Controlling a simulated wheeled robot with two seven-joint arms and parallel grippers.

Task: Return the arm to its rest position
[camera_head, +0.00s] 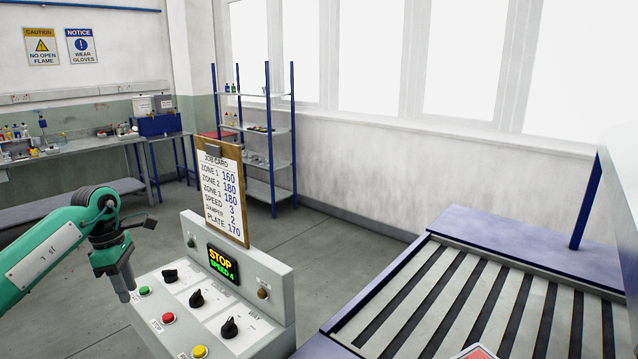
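My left arm (50,258), green with dark grey joints, comes in from the left edge. My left gripper (124,296) points down beside the left end of the control panel (270,330). Its fingertips look together, with nothing seen between them. It appears in front of the panel's left edge, close to the green button (145,291); I cannot tell the exact gap. The panel has several black knobs, a red button (168,318) and a yellow button (199,351). Its display (223,264) reads STOP, SPEED 4. My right gripper is not in view.
A job card (222,195) on a clipboard stands behind the panel. A slatted conveyor bed (470,310) with a blue-grey frame lies at the right. A blue-post shelf (255,140) and a workbench (75,146) stand at the back. Floor between is clear.

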